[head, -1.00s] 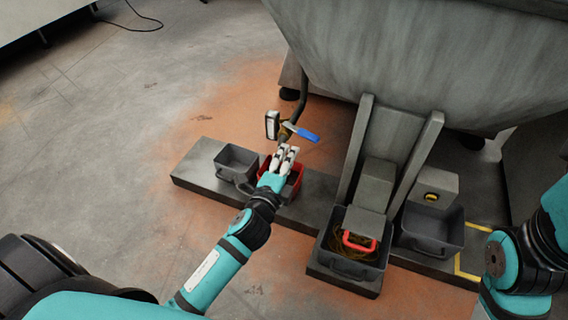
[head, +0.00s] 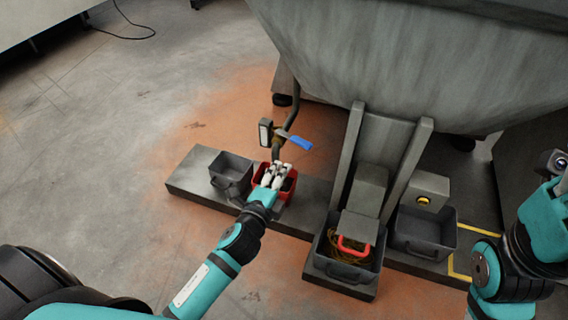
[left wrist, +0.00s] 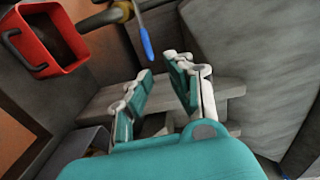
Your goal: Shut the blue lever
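The blue lever (head: 300,143) sits on a brass valve on the pipe under the big grey hopper, its blue handle pointing right and slightly down in the head view. It also shows at the top of the left wrist view (left wrist: 147,44). My left gripper (head: 274,168) is below and left of the lever, apart from it, over the red bin (head: 260,172). In the left wrist view its fingers (left wrist: 155,80) are spread with nothing between them. My right arm shows at the right edge of the head view, but its fingers are not visible.
The red bin (left wrist: 46,42) also shows in the left wrist view. A grey bin (head: 232,167) stands left of it on a low plinth (head: 187,175). A small grey box (head: 265,132) is beside the valve.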

